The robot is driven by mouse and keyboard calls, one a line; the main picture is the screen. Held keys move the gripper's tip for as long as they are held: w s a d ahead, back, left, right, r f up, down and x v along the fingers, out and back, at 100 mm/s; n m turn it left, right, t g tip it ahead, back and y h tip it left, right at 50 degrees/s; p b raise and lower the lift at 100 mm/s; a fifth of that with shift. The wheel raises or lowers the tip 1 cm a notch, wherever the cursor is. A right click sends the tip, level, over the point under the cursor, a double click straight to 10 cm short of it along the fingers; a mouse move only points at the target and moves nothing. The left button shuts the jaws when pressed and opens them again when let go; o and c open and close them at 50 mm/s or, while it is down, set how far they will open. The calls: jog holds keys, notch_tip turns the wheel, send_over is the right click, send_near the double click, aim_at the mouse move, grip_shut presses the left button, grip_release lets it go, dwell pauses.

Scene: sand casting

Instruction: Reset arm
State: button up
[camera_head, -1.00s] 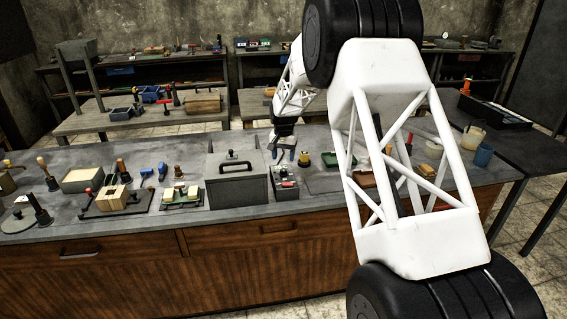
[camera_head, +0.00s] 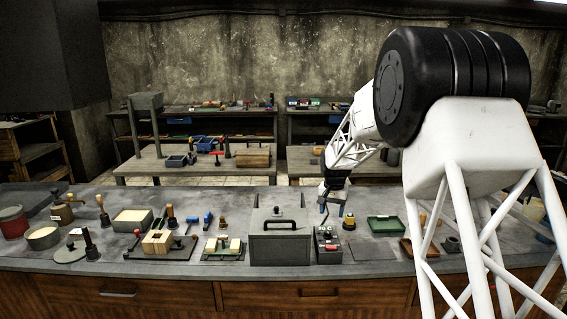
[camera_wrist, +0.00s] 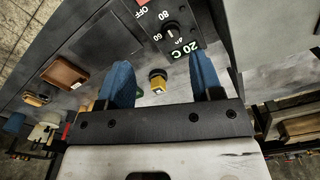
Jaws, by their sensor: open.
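My gripper (camera_head: 331,208) hangs above the workbench (camera_head: 190,262), close to the control box (camera_head: 327,245) with a red switch. In the wrist view my gripper (camera_wrist: 158,82) has its two blue fingers spread apart with nothing between them. The control box (camera_wrist: 168,30) shows there with a dial and a green "20 C" display, beyond the fingertips. A small yellow and black item (camera_wrist: 158,80) stands on the bench, seen between the fingers. My white arm covers the right part of the bench in the head view.
A grey lidded box (camera_head: 281,248) with a black handle stands left of the control box. A green tray (camera_head: 385,225) lies to the right. Wooden blocks (camera_head: 158,241), a red pot (camera_head: 12,222) and hand tools fill the left side.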

jog(key=s+r+n, duration=0.1)
jog(key=s+r, duration=0.4)
jog(key=s, duration=0.5)
jog(key=s+r+t, duration=0.1)
jog(key=s+r, duration=0.4)
jog(key=s, duration=0.5)
jog(key=s+r+n, duration=0.1)
jog(key=s+r, duration=0.5)
jog(key=s, duration=0.4)
jog(key=s+f+n+t, duration=0.1)
jog(key=s+f+n, duration=0.1)
jog(key=s, duration=2.5)
jog(key=shift+s+f, duration=0.15)
jog(key=shift+f, duration=0.55)
jog(key=shift+c, duration=0.4)
